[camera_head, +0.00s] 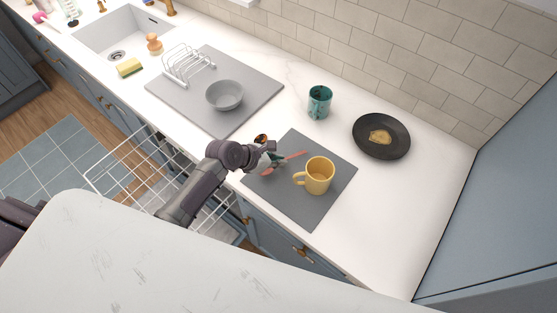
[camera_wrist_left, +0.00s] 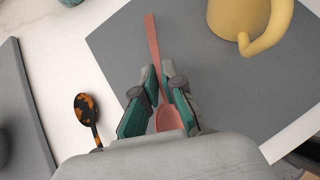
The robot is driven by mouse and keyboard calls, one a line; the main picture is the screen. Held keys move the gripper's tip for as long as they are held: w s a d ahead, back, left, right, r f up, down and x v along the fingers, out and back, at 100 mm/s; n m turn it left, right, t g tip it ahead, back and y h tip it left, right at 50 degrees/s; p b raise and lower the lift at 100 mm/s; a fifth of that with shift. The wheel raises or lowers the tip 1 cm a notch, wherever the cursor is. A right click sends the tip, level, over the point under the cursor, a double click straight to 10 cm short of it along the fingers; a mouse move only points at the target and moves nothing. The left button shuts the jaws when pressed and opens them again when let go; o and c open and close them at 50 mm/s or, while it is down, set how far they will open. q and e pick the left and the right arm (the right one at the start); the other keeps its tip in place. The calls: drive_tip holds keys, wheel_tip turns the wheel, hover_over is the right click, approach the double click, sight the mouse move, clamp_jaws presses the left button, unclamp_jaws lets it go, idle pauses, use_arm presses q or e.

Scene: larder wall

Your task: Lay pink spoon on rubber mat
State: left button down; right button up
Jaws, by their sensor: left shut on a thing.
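The pink spoon (camera_head: 293,157) is held by my left gripper (camera_head: 274,161), over the left part of the grey mat (camera_head: 308,212) that carries a yellow mug. In the left wrist view, the gripper (camera_wrist_left: 158,92) is shut on the spoon (camera_wrist_left: 153,42) near its bowl end. The handle points away over the mat (camera_wrist_left: 120,45). I cannot tell whether the spoon touches the mat or hangs just above it. A second grey mat (camera_head: 238,118) lies farther left, under a grey bowl and a rack. My right gripper is not in view.
The yellow mug (camera_head: 320,176) stands right of the spoon. A tortoiseshell spoon (camera_wrist_left: 83,107) lies on the counter between the mats. A teal mug (camera_head: 319,101) and black plate (camera_head: 381,137) stand behind. An open dishwasher rack (camera_head: 118,172) lies below the counter's front edge.

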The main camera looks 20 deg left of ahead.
use_arm(q)
drive_tip(key=shift+f, duration=0.4)
drive_tip(key=c, duration=1.3)
unclamp_jaws()
drive_tip(key=shift+f, duration=0.15)
drive_tip(key=shift+a+r, duration=0.1)
drive_tip(key=shift+r, duration=0.15)
drive_tip(key=b+v, duration=0.1)
drive_tip(key=v, duration=1.1)
drive_tip(key=shift+s+f, duration=0.1)
